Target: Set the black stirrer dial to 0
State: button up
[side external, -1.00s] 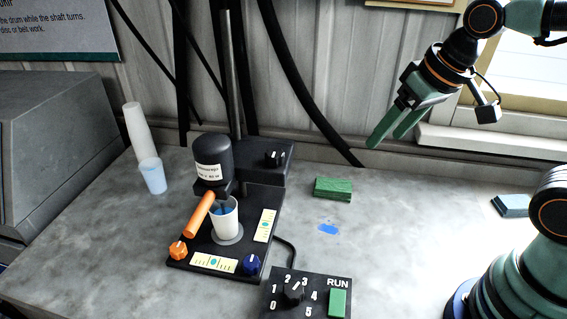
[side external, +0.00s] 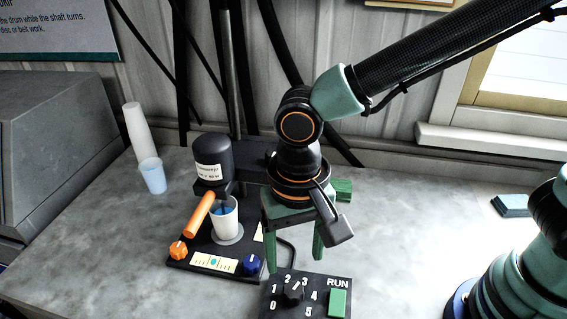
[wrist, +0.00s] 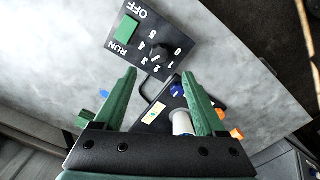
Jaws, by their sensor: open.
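The black stirrer dial (side external: 292,293) sits on a black control panel (side external: 276,307) at the bottom centre of the side external view. Its white mark points up and slightly right, about between 2 and 3. The 0 is at the panel's lower left. The dial also shows in the wrist view (wrist: 159,52), beyond my fingertips, where its mark is too small to read. My gripper (side external: 295,264) is open and empty, pointing down with its green fingers apart, above and behind the dial. In the wrist view, my gripper (wrist: 158,73) has nothing between its fingertips.
A green RUN switch (side external: 338,303) is right of the dial. The disperser base (side external: 185,262) stands close on the left, with a blue knob (side external: 252,263), an orange knob (side external: 178,250) and a cup (side external: 224,222). The bench at right is mostly clear.

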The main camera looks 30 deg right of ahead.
aim_at(294, 290)
notch_tip(294, 290, down, 10)
jog(key=shift+r, duration=0.2)
grip_shut()
